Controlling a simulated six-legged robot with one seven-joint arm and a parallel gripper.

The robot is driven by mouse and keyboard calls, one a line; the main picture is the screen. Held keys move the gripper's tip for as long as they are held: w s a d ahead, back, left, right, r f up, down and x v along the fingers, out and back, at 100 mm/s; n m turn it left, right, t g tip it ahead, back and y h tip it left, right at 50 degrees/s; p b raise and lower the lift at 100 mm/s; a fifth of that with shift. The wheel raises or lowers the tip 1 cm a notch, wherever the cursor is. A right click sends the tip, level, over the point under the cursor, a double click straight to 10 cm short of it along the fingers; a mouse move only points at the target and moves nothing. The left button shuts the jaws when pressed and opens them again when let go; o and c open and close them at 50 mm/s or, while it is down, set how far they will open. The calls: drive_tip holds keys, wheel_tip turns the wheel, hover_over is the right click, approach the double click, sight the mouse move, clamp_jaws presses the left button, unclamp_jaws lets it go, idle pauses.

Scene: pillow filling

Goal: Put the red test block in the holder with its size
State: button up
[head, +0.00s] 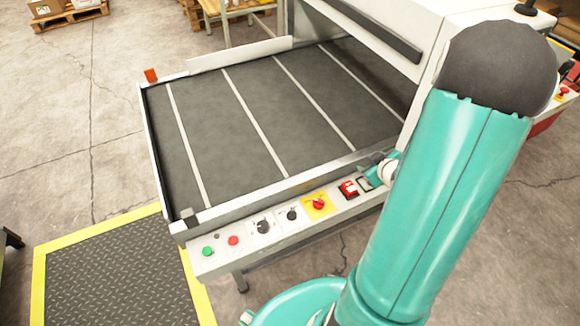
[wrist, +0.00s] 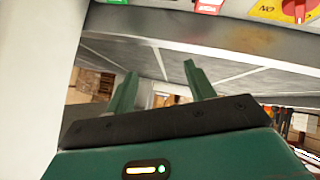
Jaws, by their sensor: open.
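I cannot clearly make out the red test block or its holder in either view. A small orange-red piece (head: 151,75) stands at the far left corner of the dark belt table. A red piece (head: 348,188) sits at the right end of the control panel; I cannot tell whether it is a block or a switch. My gripper (wrist: 160,68) is open in the wrist view, its two green fingers apart with nothing between them. It lies close to the panel's underside. In the head view my teal arm hides much of the right side.
The belt table (head: 245,115) has white stripes and a raised metal rim. Its front control panel (head: 270,234) carries green and red buttons, black knobs and a red rotary switch (head: 318,203) on yellow. A yellow-edged mat (head: 115,275) lies front left. The floor at left is largely clear.

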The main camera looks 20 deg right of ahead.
drive_tip(key=w+a+r+m+g+h, duration=0.2)
drive_tip(key=a+r, duration=1.1)
drive_tip(key=r, duration=0.5)
drive_tip(key=s+a+r+g+y, duration=0.1)
drive_tip(key=s+a+r+y, duration=0.1)
drive_tip(key=s+a, duration=0.4)
drive_tip(key=s+a+r+g+y, duration=0.1)
drive_tip(key=s+a+r, duration=0.4)
drive_tip(key=a, duration=0.7)
drive_tip(key=shift+s+m+y, duration=0.4)
drive_tip(key=shift+s+y, duration=0.3)
drive_tip(key=shift+s, duration=0.05)
drive_tip(key=shift+d+r, duration=0.1)
